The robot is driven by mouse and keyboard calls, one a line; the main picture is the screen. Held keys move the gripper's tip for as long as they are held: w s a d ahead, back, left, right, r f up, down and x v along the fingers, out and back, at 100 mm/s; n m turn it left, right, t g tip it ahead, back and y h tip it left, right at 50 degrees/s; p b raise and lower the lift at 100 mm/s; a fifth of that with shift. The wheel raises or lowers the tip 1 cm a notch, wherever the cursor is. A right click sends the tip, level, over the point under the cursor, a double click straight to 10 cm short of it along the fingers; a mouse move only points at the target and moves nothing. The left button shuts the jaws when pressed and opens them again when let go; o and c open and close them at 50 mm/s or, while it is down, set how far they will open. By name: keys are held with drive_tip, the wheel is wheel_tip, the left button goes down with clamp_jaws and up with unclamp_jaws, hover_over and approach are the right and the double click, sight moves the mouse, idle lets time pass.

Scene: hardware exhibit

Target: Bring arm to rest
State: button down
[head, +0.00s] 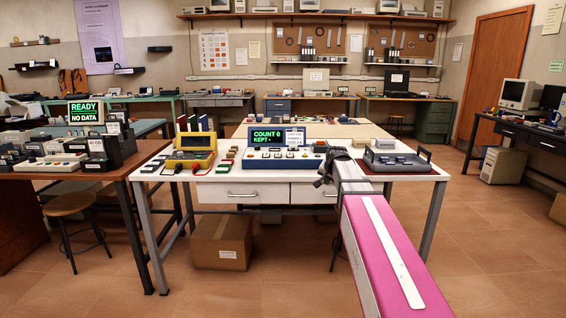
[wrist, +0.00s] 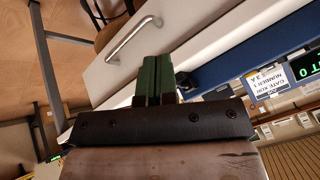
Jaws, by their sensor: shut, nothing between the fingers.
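My pink arm (head: 385,255) reaches from the lower right toward the front of a white-topped table (head: 435,172). My gripper (head: 321,178) is at its far end, in front of the blue console (head: 262,163) and close to the table's front edge. In the wrist view my gripper (wrist: 150,22) shows two green fingers side by side, shut and empty. A white drawer front with a metal handle (wrist: 133,38) shows beyond them. I cannot tell the exact gap between fingers and table.
A yellow device (head: 190,160) and a grey device (head: 397,162) stand on the table. A cardboard box (head: 221,243) lies on the floor below. A brown table with black devices and a stool (head: 70,206) are at left. The floor at right is mostly clear.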

drive_tip(key=s+f+n+g, duration=0.3)
drive_tip(key=s+f, duration=1)
drive_tip(key=s, duration=0.2)
drive_tip(key=s+f+n+g, duration=0.3)
drive_tip(key=s+f, duration=0.9)
drive_tip(key=s, duration=0.3)
drive_tip(key=shift+f+g+h, duration=0.35)
drive_tip(key=shift+g+h, duration=0.05)
drive_tip(key=shift+w+a, duration=0.1)
